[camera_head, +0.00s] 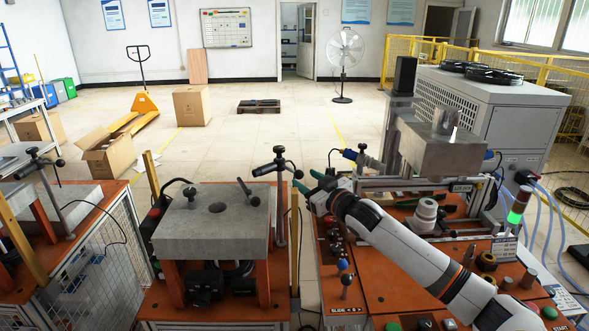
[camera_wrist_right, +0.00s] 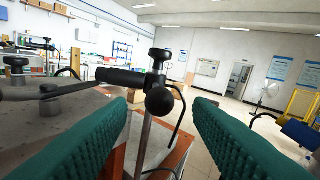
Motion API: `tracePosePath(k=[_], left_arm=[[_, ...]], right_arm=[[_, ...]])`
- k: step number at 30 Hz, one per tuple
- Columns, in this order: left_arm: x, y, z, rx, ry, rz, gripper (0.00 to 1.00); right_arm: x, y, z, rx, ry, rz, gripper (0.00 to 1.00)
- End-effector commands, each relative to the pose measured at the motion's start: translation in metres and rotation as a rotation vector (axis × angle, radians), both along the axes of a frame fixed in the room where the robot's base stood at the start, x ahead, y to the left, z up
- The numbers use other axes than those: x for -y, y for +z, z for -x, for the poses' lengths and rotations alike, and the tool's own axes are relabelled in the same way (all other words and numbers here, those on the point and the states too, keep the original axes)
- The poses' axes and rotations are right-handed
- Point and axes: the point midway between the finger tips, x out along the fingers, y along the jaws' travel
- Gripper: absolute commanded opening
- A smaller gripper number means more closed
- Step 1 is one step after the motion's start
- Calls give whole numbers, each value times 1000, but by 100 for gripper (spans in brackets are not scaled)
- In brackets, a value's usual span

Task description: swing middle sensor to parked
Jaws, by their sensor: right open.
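The middle sensor (camera_head: 266,168) is a black cylinder on an upright metal post (camera_head: 281,215), with a knob on top and a black ball at its right end. It points left over the grey slab (camera_head: 212,222) of the middle station. My right gripper (camera_head: 308,181), with green ridged fingers, is open just right of the ball in the head view. In the right wrist view, the sensor's ball (camera_wrist_right: 160,102) appears between the two spread fingers, seemingly ahead of them; no contact is visible. My left gripper is not in view.
A similar sensor (camera_head: 32,163) stands at the left station. At right, an orange panel holds buttons, a white round part (camera_head: 426,211) and a signal light (camera_head: 518,207). A metal block machine (camera_head: 440,155) stands behind my right arm. Floor behind the middle station is open.

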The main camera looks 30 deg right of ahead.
Motion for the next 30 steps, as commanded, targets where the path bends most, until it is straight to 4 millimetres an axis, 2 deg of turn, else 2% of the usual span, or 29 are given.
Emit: tracePosePath(k=[3,10,15,23,24,30], left_arm=[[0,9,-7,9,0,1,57],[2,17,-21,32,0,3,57],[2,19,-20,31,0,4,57],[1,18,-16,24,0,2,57],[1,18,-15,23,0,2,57],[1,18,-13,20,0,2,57]], right_arm=[[-1,4,-22,2,-1,-2,46],[-2,1,-51,0,-1,-1,46],[-3,0,-60,0,1,1,46],[-3,-1,-61,-1,1,1,46],[-3,-1,-61,-1,1,1,45],[-3,-1,-61,-1,1,1,12]])
